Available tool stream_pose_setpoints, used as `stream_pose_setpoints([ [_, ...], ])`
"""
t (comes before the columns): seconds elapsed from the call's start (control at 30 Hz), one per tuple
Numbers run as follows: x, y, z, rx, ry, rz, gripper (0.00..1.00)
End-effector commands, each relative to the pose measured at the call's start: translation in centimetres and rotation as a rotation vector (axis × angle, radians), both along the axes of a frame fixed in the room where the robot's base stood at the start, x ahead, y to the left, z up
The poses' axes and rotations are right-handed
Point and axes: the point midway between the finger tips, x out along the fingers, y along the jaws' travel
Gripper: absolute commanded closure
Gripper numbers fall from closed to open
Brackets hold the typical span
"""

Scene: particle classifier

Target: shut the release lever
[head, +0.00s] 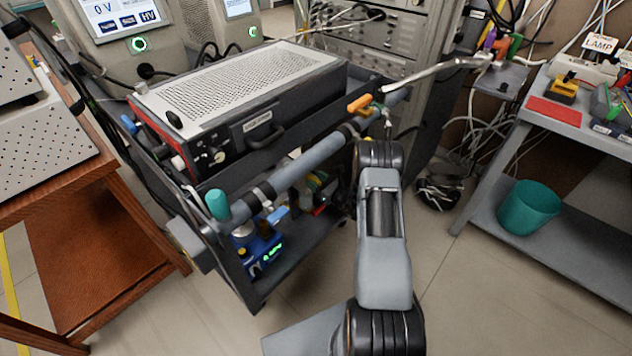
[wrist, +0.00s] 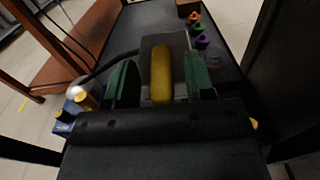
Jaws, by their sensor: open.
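A yellow rounded bar (wrist: 162,72), which looks like the lever's handle, stands in front of a grey-brown plate (wrist: 148,46) in the wrist view. I cannot tell for sure that it is the release lever, or its angle. My gripper (wrist: 161,85) has two green fingers, spread apart on either side of the bar. Gaps show beside the bar, and nothing looks clamped. In the head view my gripper is low inside the cart, under the grey pipe, mostly hidden by the pipe and my arm.
The grey pipe (head: 310,160) runs above the cart's lower shelf. A blue device (head: 262,252) with a green display sits at the shelf's left; its yellow knob (wrist: 86,101) shows in the wrist view. Several coloured knobs (wrist: 203,42) stand to the right. A wooden table (head: 80,190) stands left.

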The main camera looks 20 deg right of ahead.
Motion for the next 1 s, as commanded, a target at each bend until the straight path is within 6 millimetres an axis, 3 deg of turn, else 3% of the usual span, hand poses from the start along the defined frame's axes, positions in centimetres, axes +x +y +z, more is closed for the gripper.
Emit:
stream_pose_setpoints([
  [0.37, 0.36, 0.15, 0.00, 0.000, 0.000, -0.001, 0.51],
  [0.87, 0.34, 0.15, 0.00, 0.000, 0.000, 0.000, 0.98],
  [1.0, 0.35, 0.13, -0.04, -0.001, 0.000, 0.003, 1.00],
])
